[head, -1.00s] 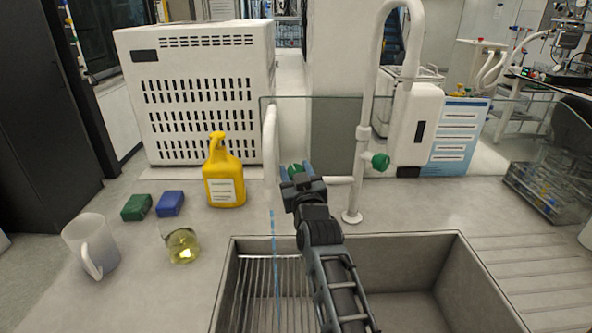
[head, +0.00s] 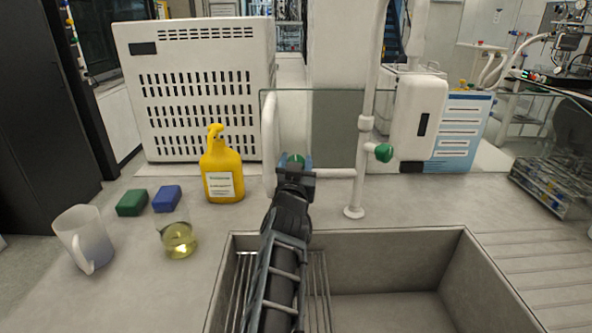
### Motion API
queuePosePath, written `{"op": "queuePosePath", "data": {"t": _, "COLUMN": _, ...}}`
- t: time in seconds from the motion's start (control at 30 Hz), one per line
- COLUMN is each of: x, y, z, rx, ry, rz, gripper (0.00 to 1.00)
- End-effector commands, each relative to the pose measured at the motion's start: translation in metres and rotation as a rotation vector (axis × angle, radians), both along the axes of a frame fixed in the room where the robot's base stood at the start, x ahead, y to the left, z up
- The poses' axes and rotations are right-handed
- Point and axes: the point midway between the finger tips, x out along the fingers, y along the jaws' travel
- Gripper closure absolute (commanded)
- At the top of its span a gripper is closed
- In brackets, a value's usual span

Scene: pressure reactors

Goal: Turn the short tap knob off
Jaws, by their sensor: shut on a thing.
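The short tap (head: 269,135) is a white pipe that bends down at the left of the taller white tap (head: 365,150). Its green knob (head: 295,158) is on the pipe facing me. My gripper (head: 295,162) is shut on this knob, with a finger on each side of it. The gripper hides most of the knob. A second green knob (head: 383,152) is on the taller tap, apart from my gripper. No water stream shows now, but my arm covers much of the place below the short spout.
The sink (head: 390,310) lies below the taps, with a wire rack (head: 318,285) at its left. A yellow bottle (head: 222,170), green (head: 132,203) and blue sponges (head: 167,199), a flask (head: 179,240) and a jug (head: 85,240) stand left. A glass pane (head: 335,110) is behind.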

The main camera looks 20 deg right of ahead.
Motion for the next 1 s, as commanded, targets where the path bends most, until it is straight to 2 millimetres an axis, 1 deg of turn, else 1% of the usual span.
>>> {"op": "queuePosePath", "data": {"t": 0.3, "x": 0.0009, "y": 0.0002, "z": 0.0029, "rx": 0.033, "ry": -0.016, "rz": -0.048, "gripper": 0.82}}
{"op": "queuePosePath", "data": {"t": 0.77, "x": 0.0009, "y": -0.0003, "z": 0.0052, "rx": 0.036, "ry": -0.02, "rz": -0.055, "gripper": 0.82}}
{"op": "queuePosePath", "data": {"t": 0.8, "x": 0.0009, "y": -0.0002, "z": 0.0055, "rx": 0.036, "ry": -0.02, "rz": -0.055, "gripper": 0.47}}
{"op": "queuePosePath", "data": {"t": 1.0, "x": 0.0007, "y": -0.0003, "z": 0.0034, "rx": 0.036, "ry": -0.017, "rz": -0.054, "gripper": 0.29}}
